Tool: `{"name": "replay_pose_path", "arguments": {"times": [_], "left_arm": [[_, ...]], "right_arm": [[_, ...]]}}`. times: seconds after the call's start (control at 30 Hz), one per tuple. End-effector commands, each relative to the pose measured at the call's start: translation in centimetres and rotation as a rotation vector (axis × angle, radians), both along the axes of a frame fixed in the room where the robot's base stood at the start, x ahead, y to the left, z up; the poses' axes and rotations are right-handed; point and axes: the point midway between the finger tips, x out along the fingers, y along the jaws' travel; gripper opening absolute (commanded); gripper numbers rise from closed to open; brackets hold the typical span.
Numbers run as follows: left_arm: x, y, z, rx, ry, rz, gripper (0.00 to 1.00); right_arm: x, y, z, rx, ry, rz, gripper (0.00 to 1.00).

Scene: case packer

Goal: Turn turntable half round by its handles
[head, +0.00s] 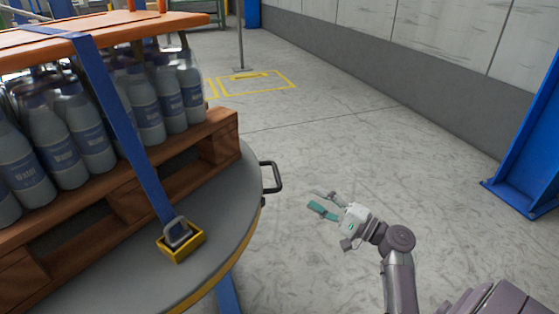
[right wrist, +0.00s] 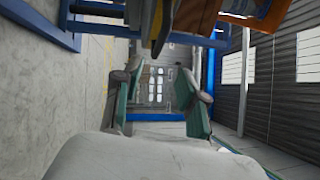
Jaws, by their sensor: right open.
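The turntable (head: 232,205) is a grey round plate with a yellow edge at the left of the head view. One dark handle (head: 278,177) sticks out from its rim on the right side; other handles are not seen. My right gripper (head: 317,200) is open and empty, to the right of the handle and apart from it. Its teal-padded fingers stand apart in the right wrist view (right wrist: 160,88). In that view the turntable's parts at the top are too cropped to tell the handle. My left gripper is not in view.
A wooden pallet (head: 222,147) with several bottles (head: 143,105) stands on the turntable, held by a blue strap (head: 125,130) with a yellow-based buckle (head: 181,244). A blue post (head: 530,150) stands at the right by the wall. The floor between is clear.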

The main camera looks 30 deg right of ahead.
Motion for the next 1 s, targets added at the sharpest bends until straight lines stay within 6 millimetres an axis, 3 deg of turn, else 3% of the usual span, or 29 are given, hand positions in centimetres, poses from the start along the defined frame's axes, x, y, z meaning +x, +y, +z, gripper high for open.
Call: {"name": "replay_pose_path", "arguments": {"times": [0.17,0.6,0.8,1.0], "left_arm": [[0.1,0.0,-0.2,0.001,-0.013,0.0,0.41],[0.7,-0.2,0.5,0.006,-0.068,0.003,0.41],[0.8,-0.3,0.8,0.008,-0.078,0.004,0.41],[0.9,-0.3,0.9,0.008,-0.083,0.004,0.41]], "right_arm": [[2.1,0.8,0.1,0.001,-0.004,0.002,0.41],[10.3,3.9,1.4,0.001,-0.003,0.001,0.41],[12.2,4.6,1.7,0.002,0.0,-0.001,0.41],[12.6,4.7,1.8,0.002,0.001,0.0,0.41]]}}
